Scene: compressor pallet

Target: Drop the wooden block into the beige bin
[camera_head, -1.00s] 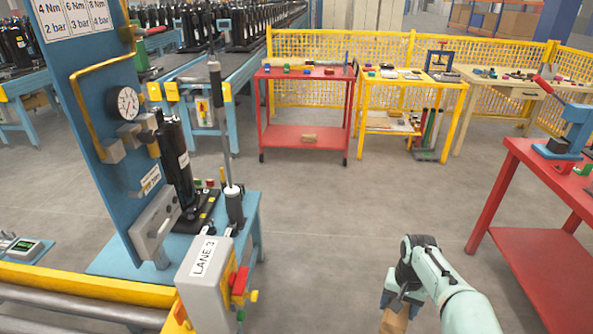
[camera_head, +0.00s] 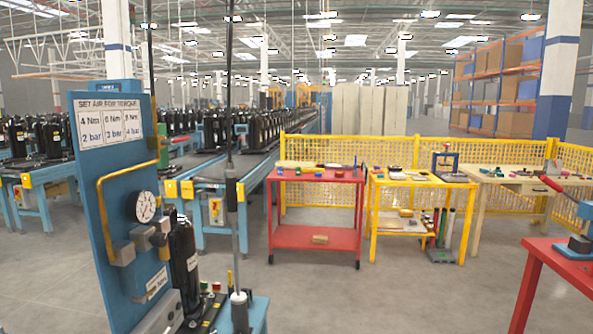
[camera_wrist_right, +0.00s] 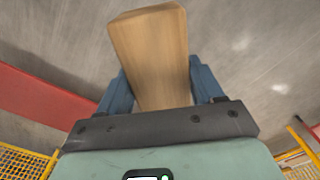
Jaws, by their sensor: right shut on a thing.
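A wooden block (camera_wrist_right: 150,50) with light brown grain fills the upper middle of the right wrist view. My right gripper (camera_wrist_right: 160,72) has its two blue fingers on either side of the block and is shut on it. The block sticks out beyond the fingertips, with grey floor behind it. Neither gripper shows in the head view. I cannot make out a beige bin in either view.
A red table (camera_head: 555,258) is at right. A blue gauge panel (camera_head: 112,215) is at left. Grey floor between is clear.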

